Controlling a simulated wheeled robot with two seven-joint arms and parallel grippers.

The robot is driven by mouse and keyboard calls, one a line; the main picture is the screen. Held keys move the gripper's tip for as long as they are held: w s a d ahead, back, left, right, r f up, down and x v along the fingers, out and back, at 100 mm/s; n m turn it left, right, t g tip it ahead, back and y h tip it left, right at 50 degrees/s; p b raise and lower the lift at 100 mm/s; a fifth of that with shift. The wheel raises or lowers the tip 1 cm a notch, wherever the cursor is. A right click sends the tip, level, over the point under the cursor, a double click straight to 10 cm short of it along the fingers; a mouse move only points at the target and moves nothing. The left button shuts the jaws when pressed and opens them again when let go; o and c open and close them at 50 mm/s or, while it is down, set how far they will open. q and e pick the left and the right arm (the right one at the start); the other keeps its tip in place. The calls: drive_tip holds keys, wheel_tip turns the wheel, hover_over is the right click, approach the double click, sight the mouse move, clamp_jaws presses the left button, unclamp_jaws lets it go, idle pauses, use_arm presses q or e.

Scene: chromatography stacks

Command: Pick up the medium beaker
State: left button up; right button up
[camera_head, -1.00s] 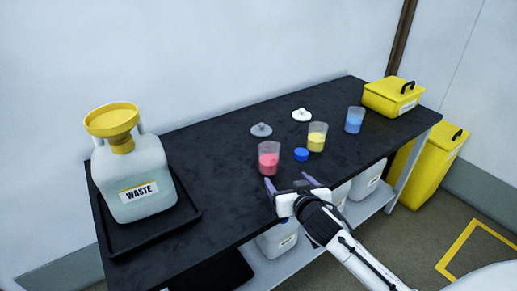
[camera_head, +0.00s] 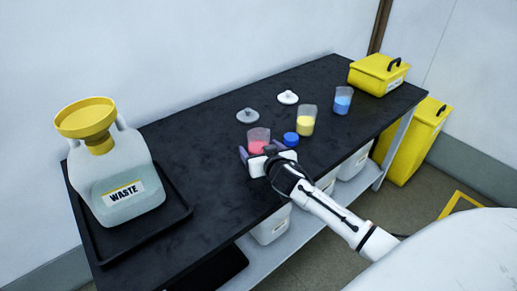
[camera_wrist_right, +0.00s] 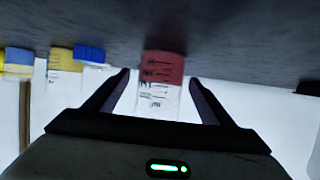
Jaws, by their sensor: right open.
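A clear beaker with pink-red liquid (camera_head: 259,136) stands upright on the black table. My right gripper (camera_head: 263,151) is open at its near side. In the right wrist view, which shows the scene upside down, the pink beaker (camera_wrist_right: 161,75) appears between the two spread fingers, with gaps on both sides. A beaker with yellow liquid (camera_head: 306,121) and one with blue liquid (camera_head: 342,101) stand further right. The frames do not make clear which is the medium one. My left gripper is not in view.
A blue cap (camera_head: 291,139) lies close right of the gripper. Grey (camera_head: 248,116) and white (camera_head: 288,97) lids lie behind. A waste jug with yellow funnel (camera_head: 112,180) stands in a black tray (camera_head: 178,213) at left. A yellow box (camera_head: 378,75) sits at the far right end.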

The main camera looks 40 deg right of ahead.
drive_tip(key=shift+x, duration=0.8)
drive_tip(key=c, duration=1.1)
drive_tip(key=shift+c, duration=1)
drive_tip(key=shift+r, duration=0.15)
